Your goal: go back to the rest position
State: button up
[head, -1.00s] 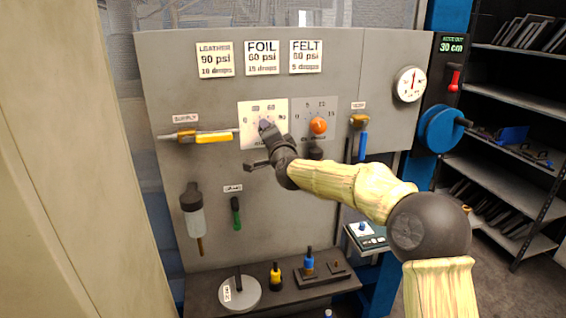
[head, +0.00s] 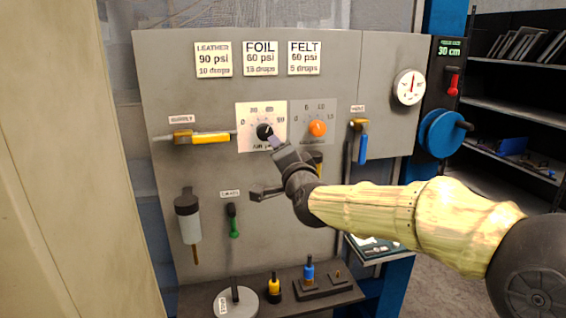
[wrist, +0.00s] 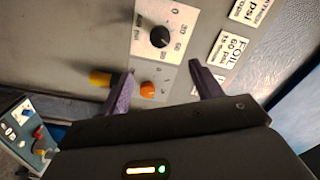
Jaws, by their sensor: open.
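My gripper (head: 277,143) is in front of the grey panel (head: 205,90), just below and right of the black air knob (head: 265,131) on its white dial plate. In the wrist view my two fingers (wrist: 160,90) stand wide apart with nothing between them in their grip. The black knob (wrist: 160,37) shows beyond the fingertips, apart from them. The orange knob (head: 318,128) is on the grey dial plate to the right; it also shows in the wrist view (wrist: 147,90). My forearm hides part of the lower right panel.
A yellow-handled supply valve (head: 210,138) and a blue-handled valve (head: 361,148) flank the dials. A round gauge (head: 408,87) and a blue wheel (head: 440,134) are at right. A shelf (head: 200,300) with small tools juts out below. Dark racks (head: 515,110) stand far right.

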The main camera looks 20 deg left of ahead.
dwell(0.3)
jog(key=s+d+f+n+g+h+p, duration=0.1)
jog(key=s+d+f+n+g+h, duration=0.15)
jog(key=d+f, duration=0.7)
jog(key=s+d+f+n+g+h+p, duration=0.1)
jog(key=s+d+f+n+g+h, duration=0.2)
jog(key=d+f, duration=0.65)
jog(key=s+d+f+g+h, duration=0.2)
jog(key=s+d+f, duration=0.3)
jog(key=s+d, duration=0.3)
jog(key=s+d+f+g+h, duration=0.2)
jog(key=s+d+f+g, duration=0.3)
jog(key=s+d, duration=0.3)
jog(key=s, duration=0.2)
jog(key=shift+s+d+f+p, duration=0.15)
jog(key=shift+s+f+p, duration=0.15)
jog(key=shift+f+p, duration=0.05)
jog(key=shift+n+h, duration=0.25)
